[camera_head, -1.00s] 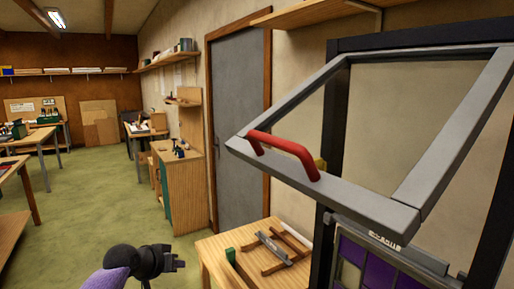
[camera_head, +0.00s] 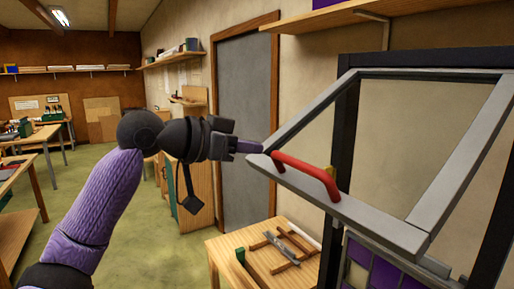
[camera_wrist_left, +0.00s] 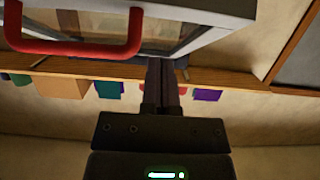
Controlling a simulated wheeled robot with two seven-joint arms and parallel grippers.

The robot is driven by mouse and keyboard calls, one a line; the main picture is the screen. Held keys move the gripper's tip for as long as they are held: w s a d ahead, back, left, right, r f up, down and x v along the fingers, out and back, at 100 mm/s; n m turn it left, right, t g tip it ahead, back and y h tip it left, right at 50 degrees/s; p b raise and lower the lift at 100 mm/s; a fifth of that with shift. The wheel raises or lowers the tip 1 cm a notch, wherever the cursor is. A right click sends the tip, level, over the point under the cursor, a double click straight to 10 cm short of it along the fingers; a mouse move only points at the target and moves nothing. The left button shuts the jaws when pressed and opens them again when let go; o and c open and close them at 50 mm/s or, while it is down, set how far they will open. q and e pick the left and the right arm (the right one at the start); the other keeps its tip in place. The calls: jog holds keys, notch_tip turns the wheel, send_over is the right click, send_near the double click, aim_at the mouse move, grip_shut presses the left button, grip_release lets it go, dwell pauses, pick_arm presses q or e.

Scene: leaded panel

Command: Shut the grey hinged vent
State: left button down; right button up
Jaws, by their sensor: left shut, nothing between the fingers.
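The grey hinged vent (camera_head: 375,212) is a grey frame with a clear pane, tilted open out of a dark upright frame (camera_head: 343,130). A red handle (camera_head: 308,172) is fixed on its lower bar. My left gripper (camera_head: 262,147) is shut and empty, its tips close to the vent's lower left corner, left of the red handle. I cannot tell whether the tips touch the frame. In the left wrist view the shut fingers (camera_wrist_left: 163,75) reach up to the vent's edge (camera_wrist_left: 190,35), with the red handle (camera_wrist_left: 80,46) to their left. My right gripper is not in view.
A wooden table (camera_head: 222,246) with several wooden strips and a metal tool stands below the vent. Purple leaded panes (camera_head: 386,272) lie under the vent's bar. A grey door (camera_head: 244,130) is behind my gripper.

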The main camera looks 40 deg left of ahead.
aim_at(273, 166)
pick_arm(q)
jog(key=shift+w+d+f, duration=0.15)
jog(key=shift+w+f, duration=0.25)
jog(key=shift+f, duration=0.45)
jog(key=shift+w+d+f, duration=0.1)
jog(key=shift+w+f, duration=0.3)
jog(key=shift+f, duration=0.45)
